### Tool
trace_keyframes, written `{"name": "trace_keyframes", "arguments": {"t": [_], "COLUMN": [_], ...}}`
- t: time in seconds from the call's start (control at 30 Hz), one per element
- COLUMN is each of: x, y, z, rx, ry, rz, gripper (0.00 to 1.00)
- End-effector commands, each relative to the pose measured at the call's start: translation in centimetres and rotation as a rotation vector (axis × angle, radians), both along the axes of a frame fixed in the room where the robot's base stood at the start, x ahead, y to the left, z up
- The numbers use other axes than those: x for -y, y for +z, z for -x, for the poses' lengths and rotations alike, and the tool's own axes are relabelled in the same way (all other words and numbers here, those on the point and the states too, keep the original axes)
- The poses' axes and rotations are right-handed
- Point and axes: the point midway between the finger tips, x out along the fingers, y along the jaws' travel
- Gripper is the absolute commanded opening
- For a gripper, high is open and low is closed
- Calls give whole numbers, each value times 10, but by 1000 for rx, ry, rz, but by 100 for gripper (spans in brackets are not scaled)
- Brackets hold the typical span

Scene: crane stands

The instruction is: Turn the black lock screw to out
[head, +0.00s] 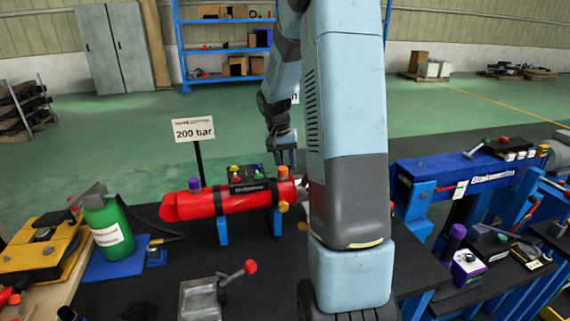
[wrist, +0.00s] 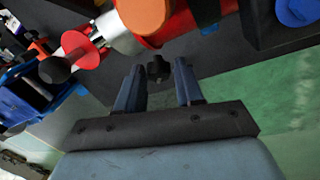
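A red cylinder (head: 225,202) lies on blue supports in the head view. A control block (head: 246,184) with coloured knobs sits on top of it. My gripper (head: 287,158) points down behind its right end. In the wrist view, my gripper (wrist: 158,75) is open, with its two dark blue fingers apart. A small black knob (wrist: 158,67), which looks like the lock screw, shows in the gap between the fingertips. I see space on both sides of it; its depth relative to the fingertips is unclear. The head view does not clearly show this knob.
An orange knob (wrist: 147,14) on the red cylinder, a red disc (wrist: 80,49) and a black ball (wrist: 54,69) lie close by. In the head view, a green bottle (head: 108,226) and a "200 bar" sign (head: 193,129) stand left. Green floor behind the cylinder is open.

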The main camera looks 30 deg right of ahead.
Motion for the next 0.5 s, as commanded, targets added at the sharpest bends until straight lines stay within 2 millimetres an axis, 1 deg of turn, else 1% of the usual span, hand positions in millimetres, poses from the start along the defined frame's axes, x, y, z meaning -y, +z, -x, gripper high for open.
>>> {"name": "trace_keyframes", "arguments": {"t": [0.03,0.37,0.5], "x": [0,0,-1], "y": [0,0,0], "z": [0,0,0], "rx": [0,0,1], "ry": [0,1,5], "rz": [0,-1,-3], "gripper": [31,0,0]}}
